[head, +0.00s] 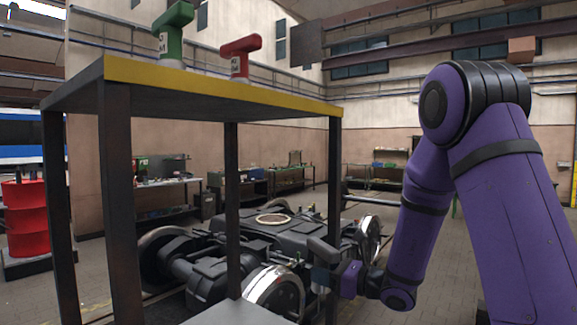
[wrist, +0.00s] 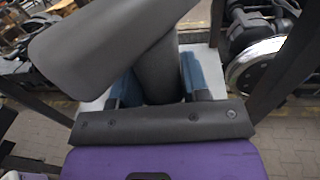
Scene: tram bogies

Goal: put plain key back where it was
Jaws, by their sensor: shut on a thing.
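The plain key (wrist: 105,42) is a dark grey T-shaped piece. In the wrist view its stem stands between the blue finger pads of my gripper (wrist: 160,85), and its crossbar slants across the upper left. My gripper is shut on the stem. In the head view my gripper (head: 321,278) is low at the centre right, beside the stand's right legs, with the grey key (head: 323,249) showing above it. A green key (head: 173,30) and a red key (head: 240,55) stand upright on top of the stand.
The stand (head: 215,88) has a yellow-edged top, dark legs and a pale lower shelf (head: 240,314). A tram bogie (head: 270,225) with shiny wheels lies behind it. A red drum (head: 25,215) stands at the left. Workbenches line the far wall.

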